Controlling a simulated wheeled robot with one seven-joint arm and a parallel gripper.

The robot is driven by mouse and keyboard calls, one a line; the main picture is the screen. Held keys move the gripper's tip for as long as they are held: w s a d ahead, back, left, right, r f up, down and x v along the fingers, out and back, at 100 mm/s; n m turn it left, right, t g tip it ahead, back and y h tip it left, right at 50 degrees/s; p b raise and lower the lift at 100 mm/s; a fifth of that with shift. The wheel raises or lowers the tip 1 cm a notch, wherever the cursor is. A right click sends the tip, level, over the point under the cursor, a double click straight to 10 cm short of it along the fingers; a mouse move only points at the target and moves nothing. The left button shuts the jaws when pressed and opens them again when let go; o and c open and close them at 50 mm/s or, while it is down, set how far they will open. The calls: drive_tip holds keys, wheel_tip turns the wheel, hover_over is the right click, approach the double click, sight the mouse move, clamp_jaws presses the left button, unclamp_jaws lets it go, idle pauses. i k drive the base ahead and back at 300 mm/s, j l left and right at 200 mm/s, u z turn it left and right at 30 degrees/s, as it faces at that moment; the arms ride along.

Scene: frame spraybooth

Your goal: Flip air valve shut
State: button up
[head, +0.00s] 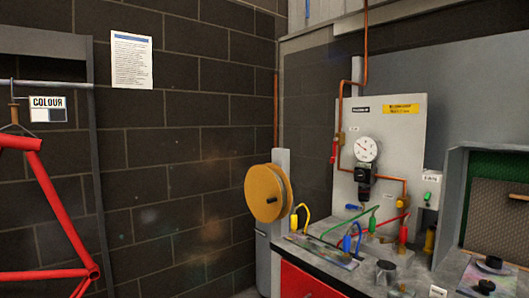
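A grey panel (387,115) on the right carries copper pipe (341,108), a round white gauge (367,149) and a black regulator (362,180) under it. A brass fitting with a small red lever (334,152) sits on the left vertical pipe. The lever points down, roughly along the pipe. It looks like the air valve, but the label beside it is too small to read. My gripper is not in view.
An orange reel (268,193) stands left of the bench. A red frame (62,215) hangs at the far left.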

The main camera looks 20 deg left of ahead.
sight(332, 160)
drive_tip(key=u, duration=0.35)
drive_tip(key=i+j, duration=0.3)
drive_tip(key=i, duration=0.15)
drive_tip(key=i+j, duration=0.3)
drive_tip(key=i, duration=0.2)
drive_tip(key=i+j+u, duration=0.1)
drive_tip(key=i+j, duration=0.5)
drive_tip(key=i, duration=0.35)
drive_tip(key=i+j+u, duration=0.1)
drive_tip(key=i+j, duration=0.2)
drive_tip(key=i, duration=0.15)
